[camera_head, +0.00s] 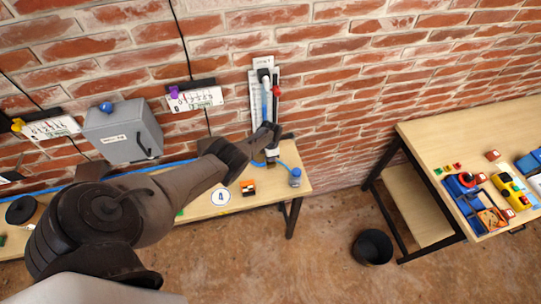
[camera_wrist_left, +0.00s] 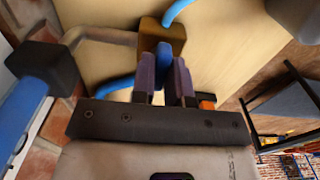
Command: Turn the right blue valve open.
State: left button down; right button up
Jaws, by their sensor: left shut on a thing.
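In the head view my left arm comes in from the left. Its gripper (camera_head: 268,140) is at the foot of a vertical blue tube (camera_head: 265,100) on a white wall panel. In the left wrist view the purple fingers (camera_wrist_left: 166,82) are close together beside a brass-coloured block (camera_wrist_left: 163,35), which appears to be the valve body. Blue hose (camera_wrist_left: 180,10) meets the block, and more blue shows left of the fingers. The fingers are shut on what seems to be the blue valve handle, mostly hidden between them. Its angle cannot be told. My right gripper is not in view.
A red knob (camera_head: 277,92) sits beside the tube. A black bin (camera_head: 373,247) and a table (camera_head: 440,140) stand right.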

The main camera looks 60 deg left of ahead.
pick_arm(q)
jog(key=shift+r, duration=0.1)
jog(key=c, duration=1.1)
grip_release()
jog(key=shift+r+p, duration=0.3)
jog(key=shift+p, duration=0.05)
jog(key=shift+r+p, duration=4)
jog(key=shift+r, duration=2.55)
